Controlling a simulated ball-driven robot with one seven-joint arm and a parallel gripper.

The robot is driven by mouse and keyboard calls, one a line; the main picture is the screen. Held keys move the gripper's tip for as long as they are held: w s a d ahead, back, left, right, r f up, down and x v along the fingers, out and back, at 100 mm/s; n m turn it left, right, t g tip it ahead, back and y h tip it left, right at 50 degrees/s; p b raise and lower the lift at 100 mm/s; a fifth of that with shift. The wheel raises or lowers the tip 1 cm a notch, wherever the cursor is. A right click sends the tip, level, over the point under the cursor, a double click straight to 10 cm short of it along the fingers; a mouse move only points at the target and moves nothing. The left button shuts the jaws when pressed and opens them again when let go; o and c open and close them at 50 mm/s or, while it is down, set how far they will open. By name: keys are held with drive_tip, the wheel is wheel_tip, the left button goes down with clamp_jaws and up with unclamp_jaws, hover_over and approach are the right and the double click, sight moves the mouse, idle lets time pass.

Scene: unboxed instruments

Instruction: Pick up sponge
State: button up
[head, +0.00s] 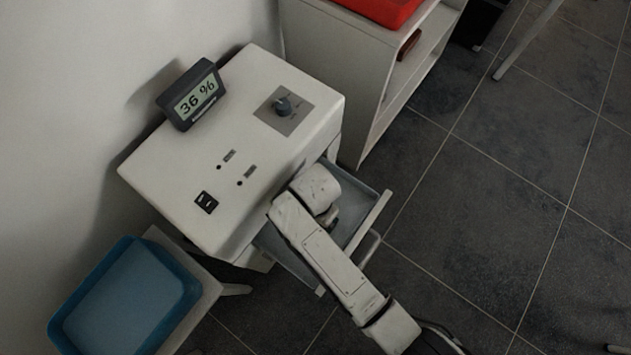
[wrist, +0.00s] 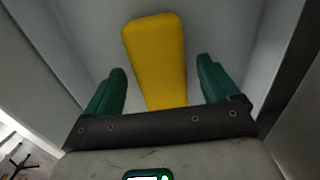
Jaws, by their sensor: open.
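In the wrist view a yellow block, the sponge (wrist: 156,58), lies on the pale floor of a drawer. My gripper (wrist: 161,76) is open, its two green fingers on either side of the near part of the sponge with gaps between. I cannot tell the height of the fingertips above the drawer floor. In the head view my arm reaches into the open drawer (head: 371,222) of a white instrument cabinet (head: 170,165).
Drawer walls stand close on both sides in the wrist view. A display reading 36 % (head: 192,95) sits on the cabinet. A blue tray (head: 190,291) stands at lower left, a red tray (head: 392,12) on a white shelf (head: 352,60) at the top. Dark tiled floor at right is mostly clear.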

drive_tip(key=shift+f, duration=0.7)
drive_tip(key=c, duration=1)
drive_tip(key=shift+r, duration=0.1)
drive_tip(key=shift+c, duration=0.2)
